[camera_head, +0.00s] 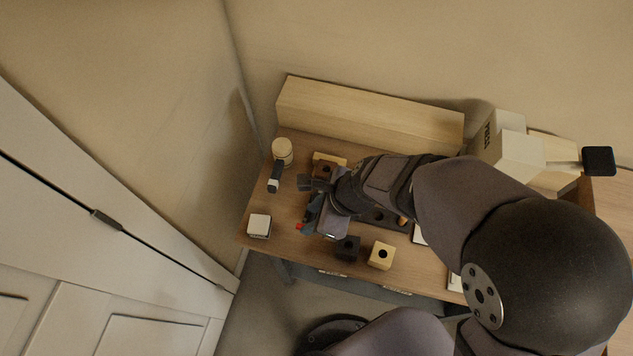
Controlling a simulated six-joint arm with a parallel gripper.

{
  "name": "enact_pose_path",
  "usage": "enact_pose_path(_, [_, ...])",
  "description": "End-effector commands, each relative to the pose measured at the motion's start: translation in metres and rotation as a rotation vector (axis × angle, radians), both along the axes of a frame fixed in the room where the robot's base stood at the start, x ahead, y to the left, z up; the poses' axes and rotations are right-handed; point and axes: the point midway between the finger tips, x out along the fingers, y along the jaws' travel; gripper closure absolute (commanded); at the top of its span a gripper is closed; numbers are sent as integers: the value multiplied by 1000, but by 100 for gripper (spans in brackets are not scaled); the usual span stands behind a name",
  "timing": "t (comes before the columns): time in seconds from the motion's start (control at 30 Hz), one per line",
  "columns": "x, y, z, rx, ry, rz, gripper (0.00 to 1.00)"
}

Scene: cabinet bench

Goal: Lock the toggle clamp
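My gripper (312,205) is over the left half of the wooden bench, reaching in from the right and pointing left. Its fingers are small, dark and partly merged with dark things around them, so I cannot tell whether it is open or shut. A small red part (299,226) shows at the gripper's left lower side. It may belong to the toggle clamp, but the clamp's body and lever are not clearly visible behind my gripper and wrist. I cannot tell whether the gripper touches it.
A wooden block with a brown part (325,168) sits just behind the gripper. A white press (512,152) stands right.

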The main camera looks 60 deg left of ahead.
Motion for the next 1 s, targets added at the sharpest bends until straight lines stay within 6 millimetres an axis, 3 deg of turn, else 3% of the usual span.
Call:
enact_pose_path(0.5, [0, 0, 37, 0, 0, 0, 66])
enact_pose_path(1.0, [0, 0, 38, 0, 0, 0, 66])
